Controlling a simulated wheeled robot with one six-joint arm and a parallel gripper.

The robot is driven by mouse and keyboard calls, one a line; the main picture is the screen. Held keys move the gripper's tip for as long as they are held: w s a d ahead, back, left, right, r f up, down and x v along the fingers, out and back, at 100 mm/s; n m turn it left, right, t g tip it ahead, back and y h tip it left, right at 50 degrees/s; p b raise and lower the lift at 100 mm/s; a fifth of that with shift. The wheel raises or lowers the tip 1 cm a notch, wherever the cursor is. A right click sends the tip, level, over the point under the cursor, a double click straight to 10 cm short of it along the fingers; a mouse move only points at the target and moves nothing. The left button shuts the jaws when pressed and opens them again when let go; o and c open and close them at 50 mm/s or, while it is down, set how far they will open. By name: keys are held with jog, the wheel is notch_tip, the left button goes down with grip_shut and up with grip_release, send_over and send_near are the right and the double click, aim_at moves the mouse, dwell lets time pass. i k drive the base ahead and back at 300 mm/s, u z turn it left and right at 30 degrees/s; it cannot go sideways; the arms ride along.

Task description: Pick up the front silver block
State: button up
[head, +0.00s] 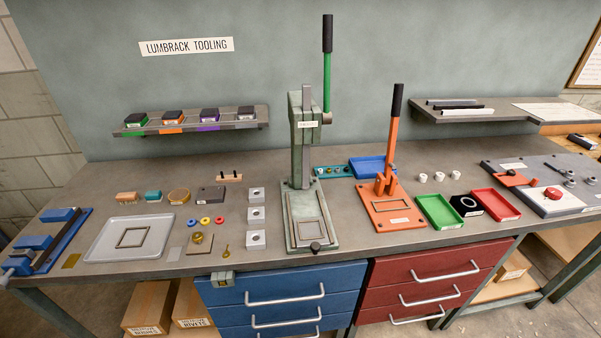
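Three silver blocks, each with a dark round hole in its upper face, stand in a row running from back to front on the bench, left of the green press. The front silver block (256,240) is nearest the bench's front edge. The middle block (256,217) and the back block (256,195) stand behind it, with gaps between them. Nothing covers the front block. My gripper is not in view.
The green press (305,205) stands close right of the blocks, its tall lever raised. A brass piece (227,252) and a square brass plate (199,243) lie left of the front block. A grey tray (100,250) lies farther left. Blue drawers (285,290) sit below.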

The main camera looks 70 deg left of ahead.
aim_at(250, 245)
jog(key=u, duration=1.45)
jog(key=i, duration=0.95)
jog(key=u, duration=1.15)
